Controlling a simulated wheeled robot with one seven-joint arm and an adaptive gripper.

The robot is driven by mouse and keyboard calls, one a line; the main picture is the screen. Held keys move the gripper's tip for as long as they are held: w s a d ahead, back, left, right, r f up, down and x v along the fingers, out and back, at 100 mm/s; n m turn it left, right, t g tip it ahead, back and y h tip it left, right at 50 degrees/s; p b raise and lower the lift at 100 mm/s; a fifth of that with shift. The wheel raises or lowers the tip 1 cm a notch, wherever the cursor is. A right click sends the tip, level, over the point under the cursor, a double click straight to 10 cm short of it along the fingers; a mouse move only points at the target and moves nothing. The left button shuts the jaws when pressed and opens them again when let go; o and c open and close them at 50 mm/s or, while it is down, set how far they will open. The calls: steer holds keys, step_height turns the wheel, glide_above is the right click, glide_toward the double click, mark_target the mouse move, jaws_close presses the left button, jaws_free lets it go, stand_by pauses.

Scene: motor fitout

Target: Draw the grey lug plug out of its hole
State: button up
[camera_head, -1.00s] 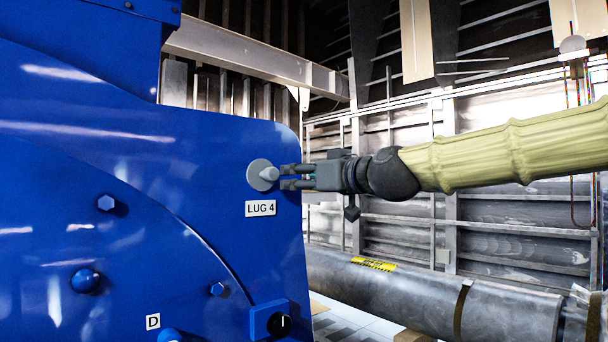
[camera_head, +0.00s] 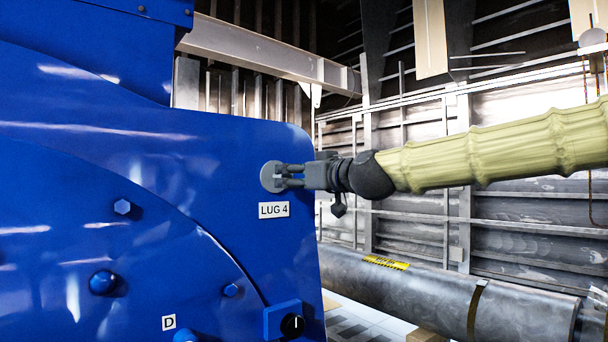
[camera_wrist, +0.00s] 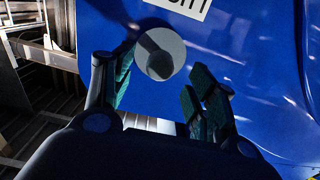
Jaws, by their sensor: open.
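The grey lug plug (camera_head: 269,176) sits against the blue panel (camera_head: 200,160), just above the "LUG 4" label (camera_head: 273,210). In the wrist view the plug (camera_wrist: 161,54) shows as a round grey disc with a knob on it. My gripper (camera_head: 287,176) has its fingers at the plug in the head view. In the wrist view my gripper (camera_wrist: 158,90) is open, with one finger on each side and the disc beyond and between the fingertips. I cannot tell whether the fingers touch the knob.
A blue block with a black knob (camera_head: 292,325) stands out from the panel below the label. Several blue bolt heads (camera_head: 123,207) dot the panel. A large grey pipe (camera_head: 430,290) runs low at the right. Open space lies right of the panel's edge.

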mark_target(288, 176)
steer(key=shift+x, duration=2.55)
steer(key=c, duration=1.3)
steer(key=shift+o, duration=0.2)
steer(key=shift+d, duration=0.1)
steer(key=b+v, duration=0.2)
steer(key=v, duration=0.8)
